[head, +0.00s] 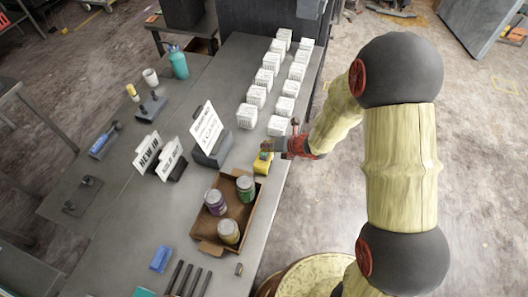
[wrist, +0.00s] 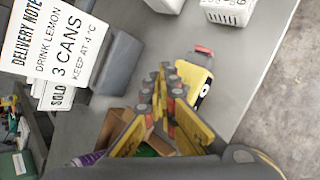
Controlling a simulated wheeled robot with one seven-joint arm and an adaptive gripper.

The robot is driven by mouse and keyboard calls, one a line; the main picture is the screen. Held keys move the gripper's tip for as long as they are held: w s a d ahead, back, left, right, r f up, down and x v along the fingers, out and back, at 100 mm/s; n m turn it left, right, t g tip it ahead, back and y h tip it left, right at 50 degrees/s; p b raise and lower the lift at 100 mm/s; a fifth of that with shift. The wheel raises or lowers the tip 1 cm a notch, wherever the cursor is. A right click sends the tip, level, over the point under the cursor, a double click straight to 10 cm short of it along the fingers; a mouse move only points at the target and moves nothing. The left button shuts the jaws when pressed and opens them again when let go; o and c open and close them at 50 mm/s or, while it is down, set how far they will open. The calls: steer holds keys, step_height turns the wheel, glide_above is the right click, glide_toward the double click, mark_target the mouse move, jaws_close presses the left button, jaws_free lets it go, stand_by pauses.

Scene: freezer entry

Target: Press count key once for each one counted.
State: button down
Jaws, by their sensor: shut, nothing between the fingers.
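A small yellow device (wrist: 197,78) with a red key (wrist: 204,50) on top stands on the table in the wrist view. In the head view the yellow device (head: 262,165) sits between the cardboard box and the white crates. My gripper (wrist: 166,75) is shut and empty, its tips just left of the device in the wrist view; I cannot tell whether they touch it. In the head view my gripper (head: 268,148) is right over it. An open cardboard box (head: 202,246) holds a purple can (head: 215,202), a green can (head: 245,188) and a yellow can (head: 229,232).
A delivery note (wrist: 60,40) reads drink lemon, 3 cans, keep at 4 °C. Its dark holder (head: 212,153) stands left of the device. White crates (head: 257,95) fill the table's far end. Two small signs (head: 147,152) stand further left. A blue block (head: 160,259) lies nearer.

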steer(key=shift+f, duration=0.25)
steer(key=shift+r, duration=0.1)
stand_by(0.4)
steer(key=shift+r+p, duration=0.5)
steer(key=shift+r, duration=0.3)
steer(key=shift+r, duration=0.1)
step_height(320, 180, up, 5)
steer(key=p, duration=0.4)
stand_by(1.7)
